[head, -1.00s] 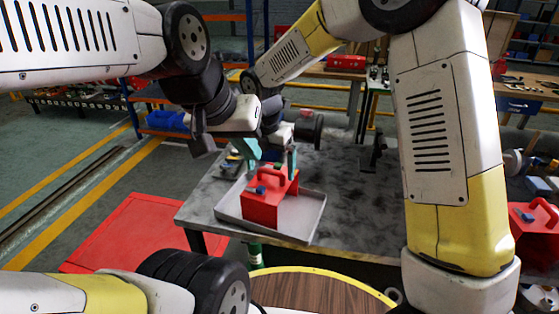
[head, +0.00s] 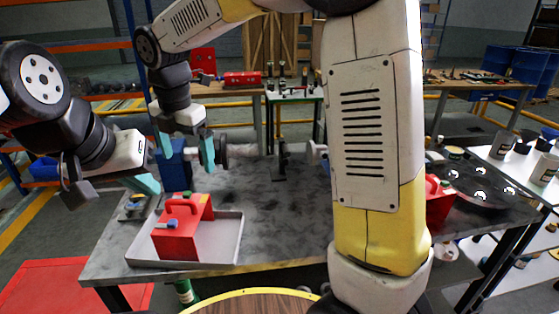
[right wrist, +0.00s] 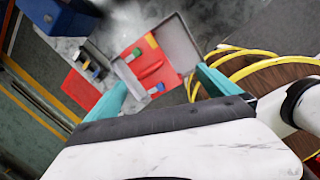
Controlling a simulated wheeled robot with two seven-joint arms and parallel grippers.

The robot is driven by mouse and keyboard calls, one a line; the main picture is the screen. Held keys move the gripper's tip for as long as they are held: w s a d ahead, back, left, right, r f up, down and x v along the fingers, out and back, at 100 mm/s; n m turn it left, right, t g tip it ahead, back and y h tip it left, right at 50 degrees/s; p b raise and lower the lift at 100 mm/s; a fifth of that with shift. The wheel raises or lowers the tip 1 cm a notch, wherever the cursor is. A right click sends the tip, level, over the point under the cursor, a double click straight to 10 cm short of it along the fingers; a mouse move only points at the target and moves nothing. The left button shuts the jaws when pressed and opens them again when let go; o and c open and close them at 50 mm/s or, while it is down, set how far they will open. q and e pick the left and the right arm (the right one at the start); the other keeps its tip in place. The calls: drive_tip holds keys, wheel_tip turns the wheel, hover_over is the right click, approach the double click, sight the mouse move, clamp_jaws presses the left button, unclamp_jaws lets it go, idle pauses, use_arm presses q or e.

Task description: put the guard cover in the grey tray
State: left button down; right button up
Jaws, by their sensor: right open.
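The guard cover, which I take to be the red box-like part with a loop handle (head: 180,236), sits upright in the grey tray (head: 228,240), toward its left side. The right wrist view shows the cover (right wrist: 146,66) and the tray (right wrist: 172,42) beyond the fingertips. My right gripper (head: 187,150) is open and empty, above and behind the cover and apart from it. Its teal fingers stand wide apart in the right wrist view (right wrist: 160,92). My left gripper (head: 142,183) is lower, left of the tray. One teal finger shows clearly, so its opening is unclear.
A blue block (head: 175,172) stands behind the tray, close to my right gripper. Small parts (head: 134,207) lie left of the tray. A shaft with discs (head: 240,151) is at the back. The grey table (head: 285,225) is clear right of the tray. Another red part (head: 438,203) is partly behind my right arm.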

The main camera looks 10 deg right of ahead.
drive_tip(key=s+d+r+m+t+y, duration=0.15)
drive_tip(key=s+d+m, duration=0.25)
drive_tip(key=d+m, duration=0.4)
drive_tip(key=s+d+r+m+t, duration=0.1)
drive_tip(key=s+d+r+m, duration=0.2)
drive_tip(key=d+m, duration=0.55)
drive_tip(key=s+d+f+m+t, duration=0.1)
drive_tip(key=s+d+m+t, duration=0.1)
drive_tip(key=s+d+m, duration=0.5)
drive_tip(key=s+m, duration=0.1)
drive_tip(key=m, duration=0.4)
drive_tip(key=shift+s+d+f, duration=0.2)
drive_tip(key=shift+s+f, duration=0.05)
drive_tip(key=shift+f, duration=0.05)
drive_tip(key=shift+y, duration=0.25)
